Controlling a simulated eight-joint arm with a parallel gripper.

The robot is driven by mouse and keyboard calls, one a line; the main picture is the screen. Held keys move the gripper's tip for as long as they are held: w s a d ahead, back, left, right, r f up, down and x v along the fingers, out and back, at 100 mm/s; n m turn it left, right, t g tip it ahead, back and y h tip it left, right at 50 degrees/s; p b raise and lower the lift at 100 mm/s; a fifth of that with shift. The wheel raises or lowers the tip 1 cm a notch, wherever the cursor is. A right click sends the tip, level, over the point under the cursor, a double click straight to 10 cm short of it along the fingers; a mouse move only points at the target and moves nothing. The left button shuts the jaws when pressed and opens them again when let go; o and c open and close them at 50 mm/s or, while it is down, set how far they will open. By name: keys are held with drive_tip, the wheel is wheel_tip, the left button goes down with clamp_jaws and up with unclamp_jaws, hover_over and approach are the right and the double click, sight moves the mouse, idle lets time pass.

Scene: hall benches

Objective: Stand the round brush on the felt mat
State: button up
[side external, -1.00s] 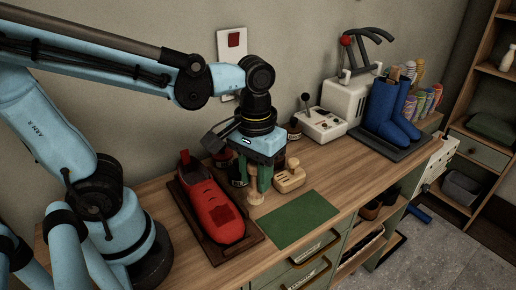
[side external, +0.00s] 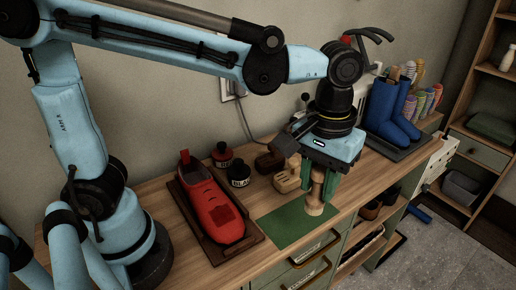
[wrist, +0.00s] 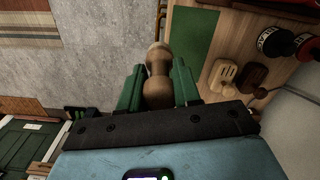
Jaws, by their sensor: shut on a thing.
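The round brush (side external: 315,203), a turned pale wooden piece, is held roughly upright between the green fingers of my gripper (side external: 318,187). In the wrist view the brush (wrist: 158,66) sits between the two fingers (wrist: 158,88). The felt mat (side external: 288,226) is a flat green rectangle on the bench, bare where it shows. In the side view the brush overlaps the mat's far right part; its gap above the mat cannot be told. In the wrist view the mat (wrist: 193,40) shows just right of the brush.
A red shoe (side external: 212,205) on a dark board lies left of the mat. A light wooden brush (side external: 289,179), a dark brush (side external: 268,162) and two jars, one black (side external: 238,175) and one red-banded (side external: 223,155), stand behind. Blue boots (side external: 386,112) stand farther right. The bench's front edge is close.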

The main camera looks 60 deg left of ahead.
drive_tip(key=shift+w+a+f, duration=1.15)
drive_tip(key=shift+w+f, duration=0.45)
drive_tip(key=shift+f, duration=0.3)
drive_tip(key=shift+w+a+f, duration=1.15)
drive_tip(key=shift+w+f, duration=0.4)
drive_tip(key=shift+f, duration=0.35)
drive_tip(key=shift+w+a+f, duration=1.15)
drive_tip(key=shift+w+f, duration=0.45)
drive_tip(key=shift+f, duration=0.3)
drive_tip(key=shift+f, duration=0.15)
drive_tip(key=o, duration=1.1)
drive_tip(key=shift+c, duration=0.2)
